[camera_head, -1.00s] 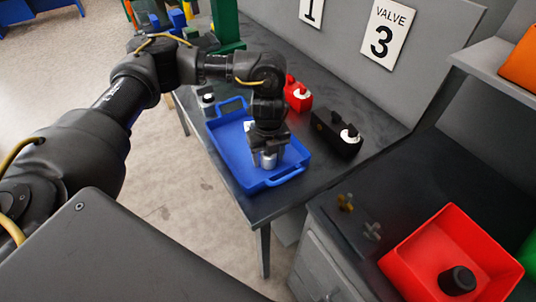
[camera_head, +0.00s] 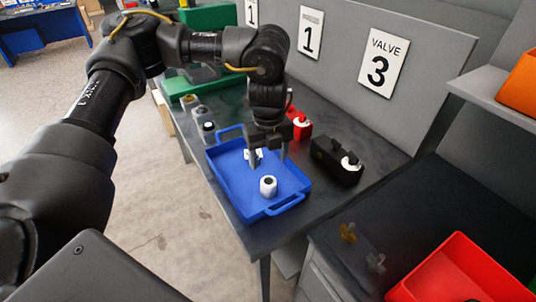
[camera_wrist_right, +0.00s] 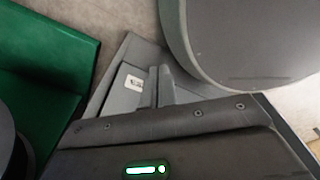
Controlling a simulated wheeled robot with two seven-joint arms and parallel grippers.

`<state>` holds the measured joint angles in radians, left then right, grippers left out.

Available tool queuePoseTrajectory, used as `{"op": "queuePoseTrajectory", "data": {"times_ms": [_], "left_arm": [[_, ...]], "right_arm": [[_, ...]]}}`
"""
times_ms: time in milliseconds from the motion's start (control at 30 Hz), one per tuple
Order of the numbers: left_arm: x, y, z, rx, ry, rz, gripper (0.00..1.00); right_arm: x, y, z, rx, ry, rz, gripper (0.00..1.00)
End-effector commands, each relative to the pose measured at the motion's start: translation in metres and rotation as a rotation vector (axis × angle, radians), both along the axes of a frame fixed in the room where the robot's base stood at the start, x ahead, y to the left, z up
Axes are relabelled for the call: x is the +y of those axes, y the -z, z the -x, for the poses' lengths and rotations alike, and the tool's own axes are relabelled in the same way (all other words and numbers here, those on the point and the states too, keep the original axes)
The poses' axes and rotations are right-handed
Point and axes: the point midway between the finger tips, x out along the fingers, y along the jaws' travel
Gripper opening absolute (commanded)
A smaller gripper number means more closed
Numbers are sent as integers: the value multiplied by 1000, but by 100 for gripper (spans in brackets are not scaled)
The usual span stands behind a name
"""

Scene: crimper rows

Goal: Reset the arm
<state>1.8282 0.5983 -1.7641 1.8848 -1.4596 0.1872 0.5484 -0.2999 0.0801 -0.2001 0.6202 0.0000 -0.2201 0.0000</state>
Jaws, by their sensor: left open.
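My left gripper (camera_head: 268,157) is in the head view, pointing down over the blue tray (camera_head: 228,186). Its fingers are apart with nothing between them. A white and grey cylindrical part (camera_head: 268,187) with a dark top stands upright in the near part of the tray, apart from the fingers. A small white piece (camera_head: 251,155) shows beside the left finger; the finger partly hides it. In the right wrist view, two narrow grey bars (camera_wrist_right: 161,86) show beyond a dark housing with a green light; I cannot tell how far my right gripper is open.
A red block (camera_head: 300,124) and a black block (camera_head: 335,162), each with a white fitting, stand right of the tray. Small cylindrical parts (camera_head: 201,118) stand behind it. A red bin (camera_head: 455,272) is at the lower right. A panel labelled VALVE 3 (camera_head: 381,58) rises behind.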

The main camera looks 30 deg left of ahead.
Motion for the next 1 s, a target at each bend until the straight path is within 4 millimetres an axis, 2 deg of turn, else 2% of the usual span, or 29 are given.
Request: {"op": "queuePoseTrajectory", "data": {"times_ms": [200, 700, 767, 1000], "left_arm": [[0, -12, 0, 1, 0, -1, 64], [0, -14, 0, 1, 0, -1, 64], [0, -20, 0, 0, 1, 0, 64], [0, -63, 0, 0, 0, 0, 64]], "right_arm": [[0, 2, 0, 0, 0, 0, 0], [0, 0, 0, 0, 0, 0, 0], [0, -6, 0, 0, 0, 0, 0], [0, -50, 0, 0, 0, 0, 0]]}}
